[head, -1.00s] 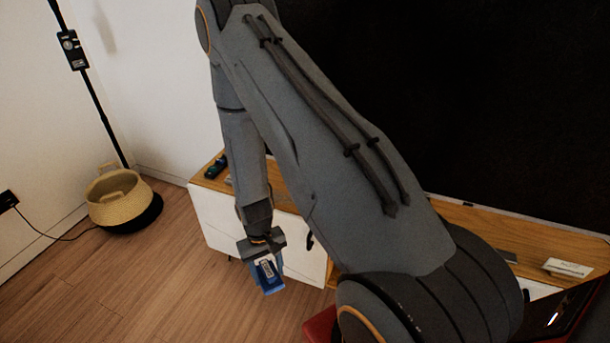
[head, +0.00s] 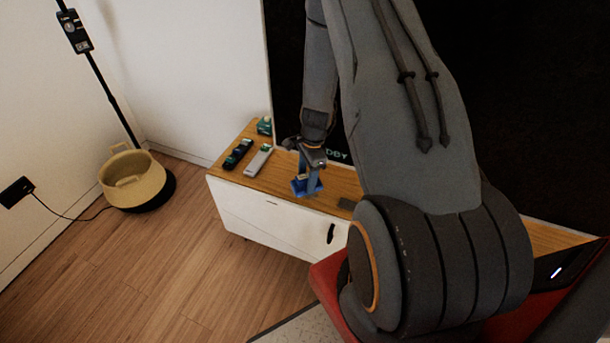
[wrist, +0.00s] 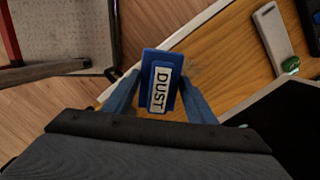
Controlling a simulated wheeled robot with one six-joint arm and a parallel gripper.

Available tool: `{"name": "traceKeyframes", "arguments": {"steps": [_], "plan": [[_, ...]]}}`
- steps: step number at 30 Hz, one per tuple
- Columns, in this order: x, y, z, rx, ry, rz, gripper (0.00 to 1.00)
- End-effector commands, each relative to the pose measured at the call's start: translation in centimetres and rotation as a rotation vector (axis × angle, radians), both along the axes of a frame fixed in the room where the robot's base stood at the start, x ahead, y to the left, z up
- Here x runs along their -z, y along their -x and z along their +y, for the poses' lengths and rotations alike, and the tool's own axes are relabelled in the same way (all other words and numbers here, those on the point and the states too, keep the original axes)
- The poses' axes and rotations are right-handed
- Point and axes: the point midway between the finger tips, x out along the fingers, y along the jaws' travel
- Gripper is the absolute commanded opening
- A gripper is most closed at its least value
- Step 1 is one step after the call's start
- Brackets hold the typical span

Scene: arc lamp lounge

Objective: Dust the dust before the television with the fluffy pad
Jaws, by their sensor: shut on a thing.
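My gripper (head: 308,172) is shut on the blue fluffy pad (head: 305,188), which hangs low over the wooden top of the television cabinet (head: 345,185). In the wrist view the pad's blue block (wrist: 150,62) with its white "DUST" label sits between my two blue fingers. Its underside is hidden, and I cannot tell whether it touches the wood. A faint grey smudge, perhaps the dust (wrist: 193,70), shows on the wood beside the pad. The black television (head: 283,70) stands behind, partly covered by my arm; it also shows in the wrist view (wrist: 290,115).
A pale remote (head: 258,161), a dark remote (head: 238,153) and a small green-and-white item (head: 264,126) lie at the cabinet's left end. A woven basket (head: 135,180) and a lamp pole (head: 108,95) stand at left.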

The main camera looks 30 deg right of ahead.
Motion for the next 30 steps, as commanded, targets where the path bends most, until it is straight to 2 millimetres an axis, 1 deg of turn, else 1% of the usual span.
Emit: {"name": "traceKeyframes", "arguments": {"steps": [4, 15, 20, 30], "plan": [[1.3, -0.2, 0.4, -0.009, 0.001, 0.001, 0.33], [4.9, -0.1, 0.4, -0.01, 0.0, 0.002, 0.33], [5.5, -0.1, 0.3, -0.01, 0.001, 0.001, 0.33], [5.5, -0.1, 0.2, -0.009, 0.001, 0.0, 0.33]]}}
